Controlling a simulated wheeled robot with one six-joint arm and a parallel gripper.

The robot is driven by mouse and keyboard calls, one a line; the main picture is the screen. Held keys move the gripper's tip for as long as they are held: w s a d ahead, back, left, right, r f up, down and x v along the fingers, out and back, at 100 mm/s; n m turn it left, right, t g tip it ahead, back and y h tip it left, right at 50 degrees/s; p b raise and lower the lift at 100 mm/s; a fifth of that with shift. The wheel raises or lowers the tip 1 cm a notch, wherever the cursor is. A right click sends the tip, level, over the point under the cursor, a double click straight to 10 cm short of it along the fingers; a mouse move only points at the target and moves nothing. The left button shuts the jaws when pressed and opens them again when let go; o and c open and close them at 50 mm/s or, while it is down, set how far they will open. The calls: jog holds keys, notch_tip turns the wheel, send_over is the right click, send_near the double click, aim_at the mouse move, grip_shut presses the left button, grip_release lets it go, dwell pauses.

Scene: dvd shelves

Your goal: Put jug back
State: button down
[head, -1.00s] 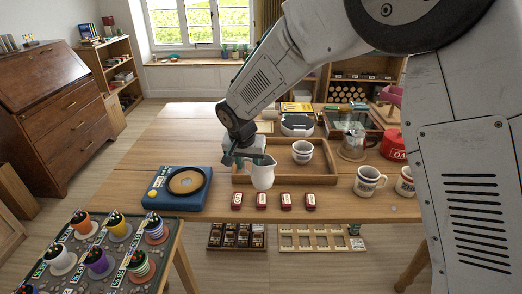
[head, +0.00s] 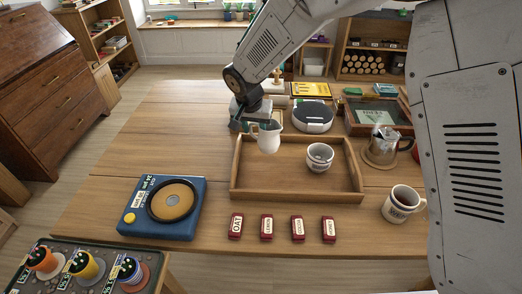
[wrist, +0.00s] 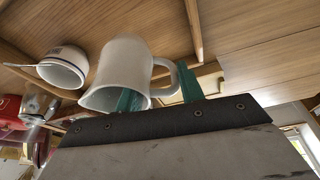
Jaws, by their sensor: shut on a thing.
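A white jug (head: 268,137) is held upright by my gripper (head: 254,124), over the back left part of the wooden tray (head: 296,195). In the wrist view my gripper (wrist: 160,98) is shut on the white jug (wrist: 118,72) at its handle side, with green fingertips by the handle. Whether the jug touches the tray cannot be told. A striped white cup (head: 319,157) stands in the tray, to the right of the jug; it also shows in the wrist view (wrist: 64,68).
A blue device with a round brown plate (head: 160,208) sits left of the tray. Several small red labelled blocks (head: 267,227) line the front. A mug (head: 402,204) and a glass pot (head: 381,148) stand right.

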jog(key=shift+f, duration=3.8)
jog(key=shift+f, duration=0.1)
jog(key=c, duration=0.9)
grip_release()
jog(key=shift+o, duration=0.2)
jog(key=v, duration=1.2)
jog(key=shift+s, duration=0.1)
